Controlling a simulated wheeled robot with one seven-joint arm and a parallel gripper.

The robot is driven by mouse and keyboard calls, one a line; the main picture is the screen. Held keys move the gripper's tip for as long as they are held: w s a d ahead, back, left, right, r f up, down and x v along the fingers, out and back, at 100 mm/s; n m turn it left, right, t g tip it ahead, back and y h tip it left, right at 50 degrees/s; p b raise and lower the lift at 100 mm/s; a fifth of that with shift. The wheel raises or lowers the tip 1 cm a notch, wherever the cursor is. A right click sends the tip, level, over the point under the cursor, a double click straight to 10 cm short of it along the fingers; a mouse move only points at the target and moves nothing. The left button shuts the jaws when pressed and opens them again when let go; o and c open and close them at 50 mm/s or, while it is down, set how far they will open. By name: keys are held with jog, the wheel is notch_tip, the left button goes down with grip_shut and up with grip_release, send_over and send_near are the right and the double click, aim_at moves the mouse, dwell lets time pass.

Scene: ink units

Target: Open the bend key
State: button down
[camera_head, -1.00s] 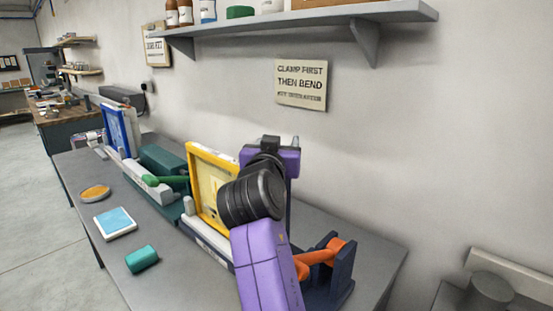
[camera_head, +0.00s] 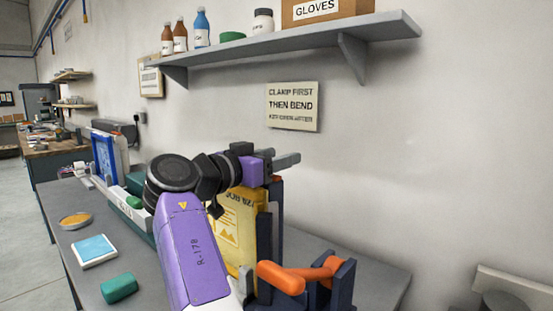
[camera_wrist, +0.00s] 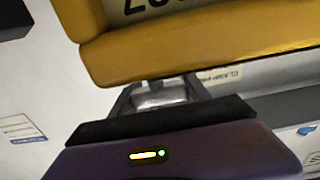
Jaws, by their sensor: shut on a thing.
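An orange lever (camera_head: 282,278) points left from its pivot on a dark navy bracket (camera_head: 343,284) at the front right of the bench. Which part is called the bend key, I cannot tell for sure. A yellow-framed panel (camera_head: 238,235) stands upright beside a dark upright post, partly hidden behind my arm. My purple gripper (camera_head: 276,162) is at the panel's top, up and left of the lever and apart from it. In the wrist view the panel's yellow edge (camera_wrist: 200,45) lies across my grey fingertips. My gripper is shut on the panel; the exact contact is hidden.
A blue frame (camera_head: 104,160) stands farther along the bench. A green block (camera_head: 120,289), a blue-topped tile (camera_head: 94,251) and an orange disc (camera_head: 75,220) lie at the left. A shelf (camera_head: 290,43) is overhead. A sign (camera_head: 293,106) hangs on the wall.

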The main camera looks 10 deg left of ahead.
jog(key=shift+f, duration=0.15)
jog(key=c, duration=0.5)
grip_release()
jog(key=shift+b+v, duration=0.35)
jog(key=shift+v, duration=3.55)
